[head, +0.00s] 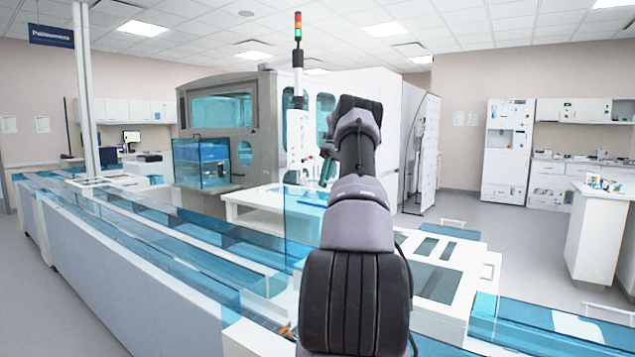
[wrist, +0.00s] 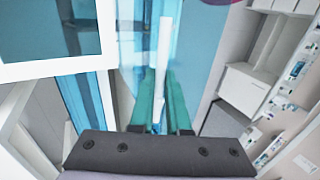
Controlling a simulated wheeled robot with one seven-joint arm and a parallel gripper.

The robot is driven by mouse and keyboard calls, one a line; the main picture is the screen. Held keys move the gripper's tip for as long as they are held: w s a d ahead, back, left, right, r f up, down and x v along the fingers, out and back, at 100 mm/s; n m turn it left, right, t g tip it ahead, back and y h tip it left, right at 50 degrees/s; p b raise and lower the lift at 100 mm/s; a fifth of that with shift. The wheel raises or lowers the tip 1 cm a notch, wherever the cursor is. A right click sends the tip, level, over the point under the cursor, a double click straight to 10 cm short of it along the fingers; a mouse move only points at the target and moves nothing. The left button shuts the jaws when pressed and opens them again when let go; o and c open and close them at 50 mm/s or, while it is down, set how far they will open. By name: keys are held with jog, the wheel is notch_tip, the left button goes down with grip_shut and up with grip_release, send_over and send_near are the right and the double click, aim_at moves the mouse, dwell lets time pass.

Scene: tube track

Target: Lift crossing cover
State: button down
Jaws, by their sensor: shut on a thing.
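The crossing cover (head: 301,228) is a clear blue panel. In the head view it stands steeply upright over the track, and my arm hides its right part. In the wrist view, clear blue panel (wrist: 188,50) shows behind the fingers, and a white bar-shaped handle (wrist: 165,35) runs between them. My gripper (wrist: 160,78) has teal fingers, shut on this handle. In the head view my gripper (head: 327,170) shows only as a bit of teal left of my arm; its fingertips and the handle cannot be made out there.
The long track with blue clear covers (head: 150,235) runs from front centre to back left. A large grey analyser (head: 225,115) and a signal pole (head: 298,75) stand behind. A white unit with dark panels (head: 445,270) is right of my arm. Open floor (head: 500,225) lies farther right.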

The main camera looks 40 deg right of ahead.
jog(key=shift+d+f, duration=0.25)
jog(key=shift+d, duration=0.1)
jog(key=c, duration=0.9)
grip_release()
jog(key=shift+w, duration=0.15)
jog(key=shift+r, duration=0.1)
